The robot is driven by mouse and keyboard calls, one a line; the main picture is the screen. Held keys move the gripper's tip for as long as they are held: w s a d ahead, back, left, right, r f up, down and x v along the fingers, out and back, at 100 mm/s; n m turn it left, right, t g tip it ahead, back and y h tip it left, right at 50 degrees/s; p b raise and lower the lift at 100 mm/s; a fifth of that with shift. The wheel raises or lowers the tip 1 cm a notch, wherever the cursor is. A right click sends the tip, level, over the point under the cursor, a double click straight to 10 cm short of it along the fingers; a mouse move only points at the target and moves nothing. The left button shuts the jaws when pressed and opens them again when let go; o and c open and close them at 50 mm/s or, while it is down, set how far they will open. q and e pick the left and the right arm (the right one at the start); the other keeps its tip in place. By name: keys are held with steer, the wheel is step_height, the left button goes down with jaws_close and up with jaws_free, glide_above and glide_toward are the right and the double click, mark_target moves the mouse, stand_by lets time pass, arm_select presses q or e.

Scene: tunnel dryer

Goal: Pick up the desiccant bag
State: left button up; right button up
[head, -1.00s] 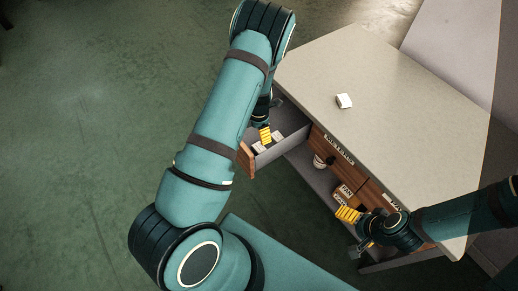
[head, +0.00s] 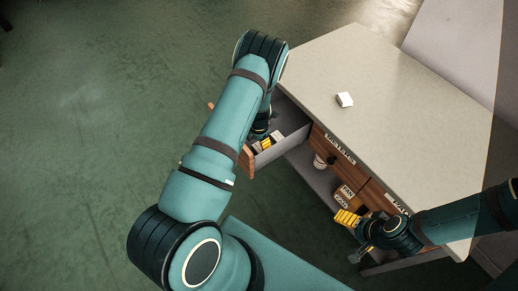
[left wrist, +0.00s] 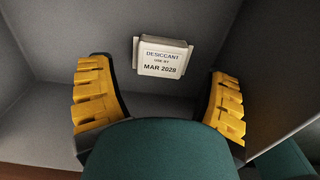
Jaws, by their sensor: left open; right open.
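In the left wrist view my left gripper (left wrist: 160,80) is open, with one yellow finger on each side of the bag and the bag slightly beyond the fingertips. In the head view my left gripper (head: 264,144) is down in the drawer, partly hidden by my arm. Small white items show beside it there; their labels cannot be read. My right gripper (head: 348,219) is open and empty by the cabinet's front.
The drawer walls stand close around my left gripper.

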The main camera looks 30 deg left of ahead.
mark_target(259, 147)
arm_select(q)
step_height(259, 147, down, 4)
steer(key=shift+r+b, duration=0.1)
steer(key=shift+b, duration=0.2)
steer(key=shift+c, duration=0.3)
steer(key=c, duration=0.9)
